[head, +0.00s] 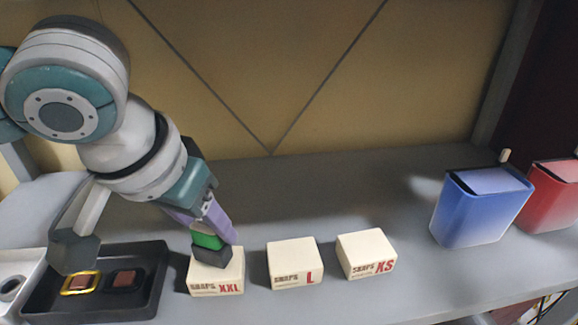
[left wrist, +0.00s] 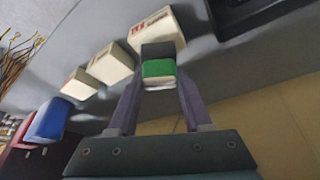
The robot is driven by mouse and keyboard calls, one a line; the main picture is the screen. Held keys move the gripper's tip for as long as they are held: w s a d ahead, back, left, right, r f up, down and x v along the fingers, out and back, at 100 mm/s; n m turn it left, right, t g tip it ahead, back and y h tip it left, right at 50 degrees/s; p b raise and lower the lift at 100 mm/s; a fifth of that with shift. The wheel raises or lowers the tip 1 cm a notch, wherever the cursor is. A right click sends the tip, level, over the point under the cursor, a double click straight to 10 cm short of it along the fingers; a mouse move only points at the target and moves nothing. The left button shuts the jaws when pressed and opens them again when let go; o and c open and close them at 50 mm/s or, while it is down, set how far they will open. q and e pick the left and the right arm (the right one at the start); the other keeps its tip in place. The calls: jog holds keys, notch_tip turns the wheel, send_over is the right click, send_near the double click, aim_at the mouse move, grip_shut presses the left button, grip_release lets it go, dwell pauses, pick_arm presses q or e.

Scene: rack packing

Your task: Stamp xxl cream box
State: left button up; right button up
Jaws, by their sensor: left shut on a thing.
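The cream XXL box (head: 217,279) stands on the shelf at the left of a row of three cream boxes. In the left wrist view the XXL box (left wrist: 157,25) is beyond the fingertips. My left gripper (head: 212,228) is shut on a stamp (head: 208,241) with a green band and a dark block. The stamp also shows in the left wrist view (left wrist: 158,68). The dark block is over the top of the XXL box and appears to touch it; a small gap cannot be ruled out. My right gripper is not in view.
The L box (head: 294,265) and the XS box (head: 366,254) stand to the right. A black tray (head: 140,300) with a gold-rimmed pad (head: 80,283) and a dark pad (head: 124,280) lies left. Blue (head: 480,210) and red (head: 556,197) bins stand at the right.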

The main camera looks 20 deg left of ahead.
pick_arm(q)
jog(key=shift+f, duration=0.5)
dwell(0.7)
jog(key=shift+f, duration=0.15)
dwell(1.9)
